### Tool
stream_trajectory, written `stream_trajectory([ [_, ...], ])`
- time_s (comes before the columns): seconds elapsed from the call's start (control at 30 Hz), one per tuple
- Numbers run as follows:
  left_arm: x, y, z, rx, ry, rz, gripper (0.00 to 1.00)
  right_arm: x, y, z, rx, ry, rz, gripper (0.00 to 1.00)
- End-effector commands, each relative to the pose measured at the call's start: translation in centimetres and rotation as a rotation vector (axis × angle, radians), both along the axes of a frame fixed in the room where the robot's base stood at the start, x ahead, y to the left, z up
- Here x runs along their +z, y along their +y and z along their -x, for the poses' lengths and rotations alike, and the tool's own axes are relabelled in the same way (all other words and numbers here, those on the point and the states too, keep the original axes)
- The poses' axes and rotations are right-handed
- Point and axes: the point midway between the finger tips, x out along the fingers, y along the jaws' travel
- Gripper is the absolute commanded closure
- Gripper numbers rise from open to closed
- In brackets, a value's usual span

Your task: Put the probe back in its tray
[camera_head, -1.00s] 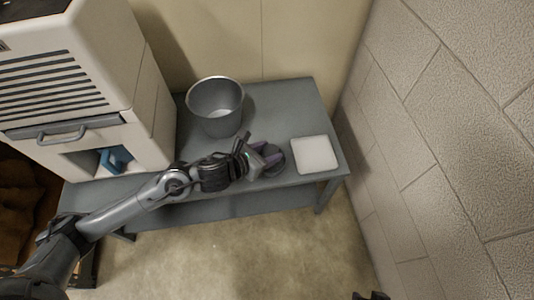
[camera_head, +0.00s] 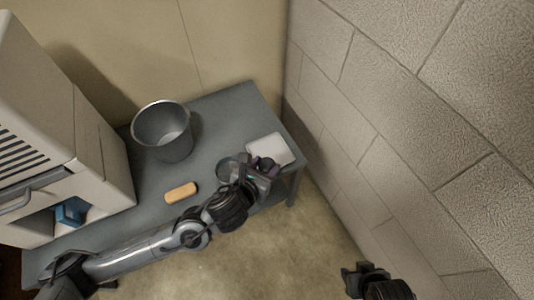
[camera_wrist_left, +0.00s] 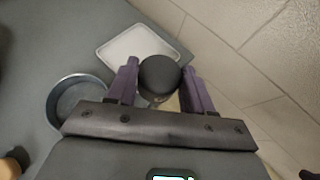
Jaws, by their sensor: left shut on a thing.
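The probe (camera_wrist_left: 159,76) shows as a dark, rounded-end piece between the two purple fingers of my left gripper (camera_wrist_left: 160,70) in the left wrist view. My left gripper is shut on it. In the head view, my left gripper (camera_head: 265,170) is at the front right of the grey table, by the near edge of the pale square tray (camera_head: 268,147). The tray also shows in the left wrist view (camera_wrist_left: 135,45), beyond the probe, which overlaps its near edge in the picture. My right gripper (camera_head: 361,276) is low in the head view, away from the table; its jaw state is unclear.
A round grey dish (camera_head: 226,166) sits left of the tray, partly behind my left gripper. A white cabinet is at left, and a block wall rises close at right.

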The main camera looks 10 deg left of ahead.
Motion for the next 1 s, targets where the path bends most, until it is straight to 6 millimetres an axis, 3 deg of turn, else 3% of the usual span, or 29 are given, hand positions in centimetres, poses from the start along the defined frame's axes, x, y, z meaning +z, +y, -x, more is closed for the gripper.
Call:
stream_trajectory([
  [0.17, -0.6, -4.7, -2.8, 0.001, -0.008, 0.000, 0.85, 0.9, 0.1, 0.0, 0.000, 0.000, -0.002, 0.57],
  [0.3, 1.1, -8.4, -4.2, -0.026, -0.007, 0.005, 0.85, 1.3, 0.2, 0.0, -0.002, 0.001, -0.006, 0.57],
  [0.43, 2.8, -10.1, -4.5, -0.052, -0.002, 0.005, 0.85, 1.4, 0.1, 0.0, -0.004, 0.000, -0.005, 0.57],
  [0.63, 2.8, -8.8, -5.7, -0.055, 0.001, 0.000, 0.85, 0.9, 0.2, 0.0, -0.005, -0.001, -0.007, 0.57],
  [1.0, -1.5, -2.4, -8.9, -0.054, 0.001, 0.001, 0.85, -1.3, 0.3, 0.0, -0.006, 0.000, -0.011, 0.57],
])
